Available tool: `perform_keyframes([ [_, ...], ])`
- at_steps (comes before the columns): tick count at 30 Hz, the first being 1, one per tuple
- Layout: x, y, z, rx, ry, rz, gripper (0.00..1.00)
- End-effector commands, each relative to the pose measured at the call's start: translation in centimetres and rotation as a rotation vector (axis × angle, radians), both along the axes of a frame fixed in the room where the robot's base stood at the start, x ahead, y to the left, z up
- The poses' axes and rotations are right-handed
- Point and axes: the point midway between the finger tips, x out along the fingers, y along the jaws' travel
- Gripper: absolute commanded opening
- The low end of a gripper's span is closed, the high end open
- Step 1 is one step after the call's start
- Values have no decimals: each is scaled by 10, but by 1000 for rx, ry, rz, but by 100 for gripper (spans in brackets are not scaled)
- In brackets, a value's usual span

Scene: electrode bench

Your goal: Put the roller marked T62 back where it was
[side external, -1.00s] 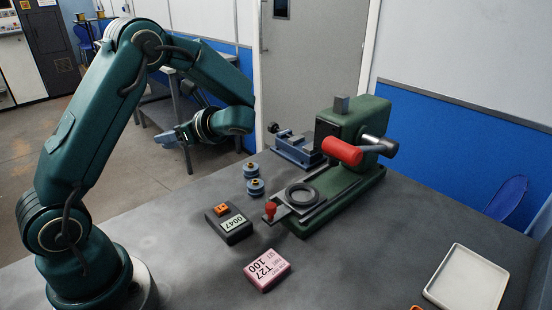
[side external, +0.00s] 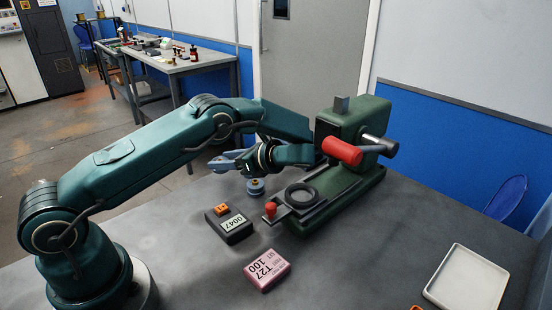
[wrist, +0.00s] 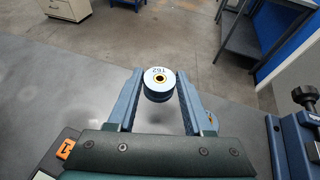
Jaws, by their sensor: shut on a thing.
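The roller marked T62 (wrist: 158,84) is between the two jaws in the wrist view, its pale marked face towards the camera and the lettering upside down. My gripper (wrist: 158,85) is shut on it. In the side view my gripper (side external: 226,162) is low over the far left part of the bench, and I cannot make out the held roller there.
A green press (side external: 350,150) with a red handle stands to the right. A white tray (side external: 467,279) is at the right. A blue vise (wrist: 295,140) shows in the wrist view.

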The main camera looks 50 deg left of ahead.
Motion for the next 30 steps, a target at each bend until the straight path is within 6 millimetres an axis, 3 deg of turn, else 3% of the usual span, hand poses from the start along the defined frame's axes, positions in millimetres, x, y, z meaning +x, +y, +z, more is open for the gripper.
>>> perform_keyframes([
  [5, 3, -3, -5, 0, 1, 0, 0],
  [14, 3, -2, -41, 0, 1, 1, 0],
  [26, 3, -2, -45, 0, 1, 0, 0],
  [27, 3, -2, -45, -1, 0, 0, 62],
  [29, 3, -2, -45, -1, 0, 0, 81],
  [30, 3, -2, -45, -1, 0, 0, 81],
])
